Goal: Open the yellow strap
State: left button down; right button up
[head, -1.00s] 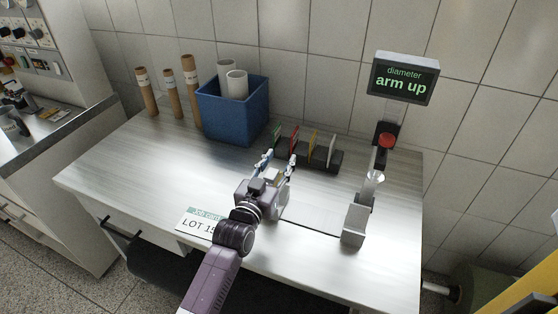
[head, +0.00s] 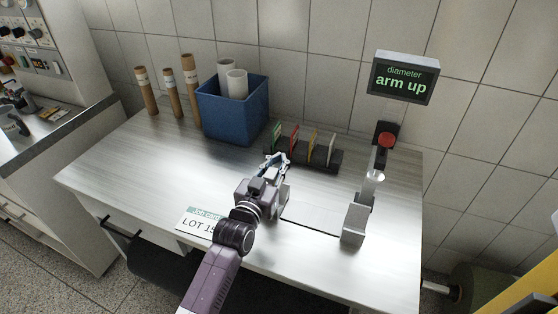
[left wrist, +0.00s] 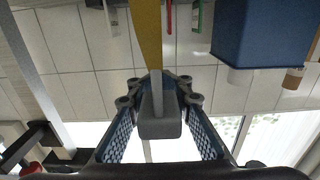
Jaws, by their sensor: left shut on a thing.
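In the left wrist view, which is upside down, the yellow strap (left wrist: 147,32) comes in from the top edge. It runs into a pale grey strip that ends in a darker grey block (left wrist: 160,122) between my fingers. My left gripper (head: 274,160) is closed on this strip, with its fingertips (left wrist: 157,88) on both sides. In the head view the gripper stands over the table, in front of the card rack, and hides the strap. My right gripper is not in view.
A rack (head: 327,167) of coloured cards stands behind the gripper. A blue bin (head: 232,115) with white rolls and several brown tubes are at the back left. A metal post (head: 353,225) stands on the right, below a display (head: 403,80) reading "arm up". The table's left part is clear.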

pick_arm(q)
jog(key=shift+w+d+r+g+y+p, duration=0.3)
jog(key=shift+w+r+g+p, duration=0.5)
jog(key=shift+p, duration=1.95)
jog(key=shift+w+d+f+g+y+p, duration=0.25)
jog(key=shift+w+f+g+p, duration=0.1)
jog(key=shift+w+g+p, duration=0.6)
jog(key=shift+w+d+f+g+y+p, duration=0.35)
jog(key=shift+w+g+p, duration=0.4)
jog(key=shift+p, duration=0.4)
jog(key=shift+w+d+f+g+y+p, duration=0.2)
jog(key=shift+w+f+g+p, duration=0.2)
jog(key=shift+w+g+p, duration=0.45)
jog(key=shift+s, duration=0.15)
jog(key=c, duration=1.8)
grip_release()
jog(key=shift+o, duration=0.6)
jog(key=shift+a, duration=0.1)
